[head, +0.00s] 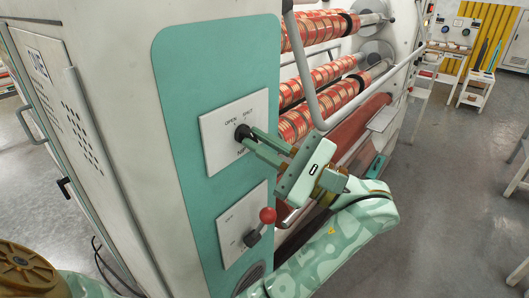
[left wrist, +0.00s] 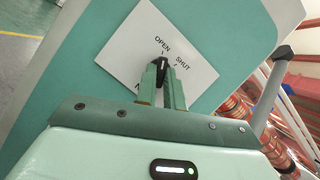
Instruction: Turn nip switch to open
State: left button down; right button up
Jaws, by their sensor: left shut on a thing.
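The nip switch is a black rotary knob (left wrist: 162,66) on a white plate (left wrist: 128,42) marked OPEN and SHUT. In the left wrist view its white pointer line points up roughly towards the OPEN label. In the head view the plate (head: 218,160) is on the machine's teal panel. My left gripper (head: 249,136) is shut on the knob, with one finger on each side. Its fingers also show in the left wrist view (left wrist: 162,77). They hide part of the knob and the lower lettering. My right gripper is not in view.
Below the nip plate, a second white plate (head: 229,222) carries a red-ball lever (head: 267,216), close to my left arm. Red patterned rolls (head: 330,75) and a grey bar (head: 305,80) lie right of the panel. Open floor (head: 440,190) lies further right.

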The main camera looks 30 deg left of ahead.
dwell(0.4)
pick_arm(q)
jog(key=c, duration=1.5)
grip_release()
jog(key=shift+f, duration=0.1)
